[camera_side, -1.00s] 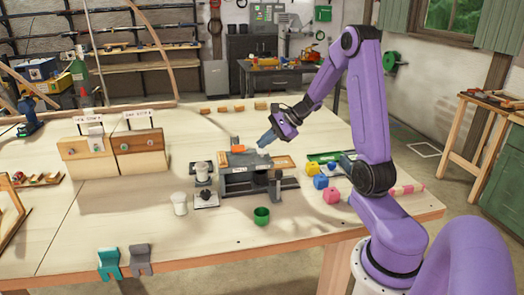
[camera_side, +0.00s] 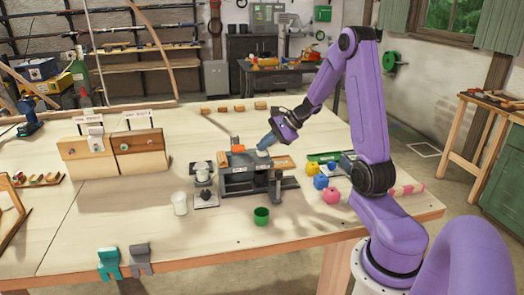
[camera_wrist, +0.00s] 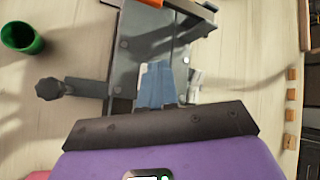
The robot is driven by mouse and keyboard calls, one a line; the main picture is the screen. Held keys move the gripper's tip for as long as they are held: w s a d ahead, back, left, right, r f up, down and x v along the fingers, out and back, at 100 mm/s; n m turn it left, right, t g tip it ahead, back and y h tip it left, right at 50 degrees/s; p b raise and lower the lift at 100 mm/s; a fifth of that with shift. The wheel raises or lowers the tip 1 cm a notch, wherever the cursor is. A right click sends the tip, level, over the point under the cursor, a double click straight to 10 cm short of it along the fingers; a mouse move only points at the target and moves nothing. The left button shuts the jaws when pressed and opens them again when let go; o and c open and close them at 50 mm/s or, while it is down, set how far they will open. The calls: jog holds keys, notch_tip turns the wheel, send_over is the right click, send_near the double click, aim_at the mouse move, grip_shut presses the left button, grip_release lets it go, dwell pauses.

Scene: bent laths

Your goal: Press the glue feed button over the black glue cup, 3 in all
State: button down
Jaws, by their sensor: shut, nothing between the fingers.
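My gripper (camera_side: 263,148) is shut and empty, its blue-grey fingers pointing down at the right part of a grey metal fixture (camera_side: 238,184) on the bench. In the wrist view the closed fingers (camera_wrist: 158,72) overlap the fixture's grey plate (camera_wrist: 140,50); I cannot tell whether they touch it. An orange piece (camera_side: 238,148) lies at the fixture's top, left of the fingertips. I cannot make out the feed button clearly.
A green cup (camera_side: 261,215) stands in front of the fixture and a white cup (camera_side: 180,204) to its left. Wooden boards (camera_side: 88,158) stand at left.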

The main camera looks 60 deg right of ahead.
jog(key=shift+f, duration=0.2)
jog(key=shift+r, duration=0.15)
dwell(0.3)
jog(key=shift+r, duration=1.05)
jog(key=shift+r, duration=2.5)
jog(key=shift+r, duration=0.1)
dwell(0.5)
jog(key=shift+r, duration=1.8)
send_over(265, 152)
jog(key=shift+f, duration=4.45)
